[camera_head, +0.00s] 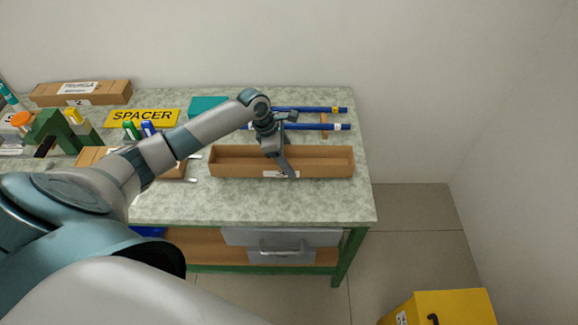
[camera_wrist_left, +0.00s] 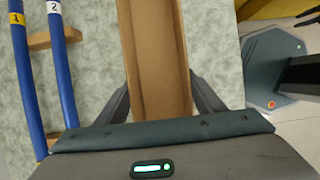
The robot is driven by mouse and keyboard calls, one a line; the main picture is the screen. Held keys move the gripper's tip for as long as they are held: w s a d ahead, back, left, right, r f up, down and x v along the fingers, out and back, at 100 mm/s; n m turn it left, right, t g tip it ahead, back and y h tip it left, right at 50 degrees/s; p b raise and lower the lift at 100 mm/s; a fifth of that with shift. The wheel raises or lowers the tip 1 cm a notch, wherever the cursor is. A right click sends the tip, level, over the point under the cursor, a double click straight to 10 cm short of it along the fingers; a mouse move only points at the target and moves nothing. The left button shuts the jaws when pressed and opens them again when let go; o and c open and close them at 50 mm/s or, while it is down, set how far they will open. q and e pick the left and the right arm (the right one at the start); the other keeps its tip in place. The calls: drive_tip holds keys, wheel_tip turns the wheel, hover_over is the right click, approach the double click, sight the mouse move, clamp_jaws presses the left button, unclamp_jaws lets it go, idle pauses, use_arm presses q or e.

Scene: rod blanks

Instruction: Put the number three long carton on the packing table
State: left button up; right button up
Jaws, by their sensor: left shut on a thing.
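A long open carton (camera_head: 325,169) of brown cardboard lies on the right part of the speckled green table (camera_head: 230,208). A white label sits on its front wall, largely covered by my gripper, so its number is not readable. My left gripper (camera_head: 284,172) reaches down over the carton's middle and is shut on it. In the left wrist view the carton (camera_wrist_left: 153,60) runs between the two fingers (camera_wrist_left: 160,105), and its inside looks empty. The carton appears to rest on the table.
Two blue rods (camera_head: 315,127), tagged 1 and 2, lie on wooden supports behind the carton. A yellow SPACER sign (camera_head: 142,118), a teal block (camera_head: 208,106), markers and another carton (camera_head: 80,94) stand to the left. A yellow box (camera_head: 450,308) stands on the floor at lower right.

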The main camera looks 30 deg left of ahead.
use_arm(q)
drive_tip(key=shift+f+p, duration=0.65)
drive_tip(key=shift+f, duration=1.35)
drive_tip(key=o, duration=1.1)
drive_tip(key=shift+f, duration=0.1)
drive_tip(key=shift+c, duration=0.2)
drive_tip(key=b+v, duration=0.2)
drive_tip(key=v, duration=1)
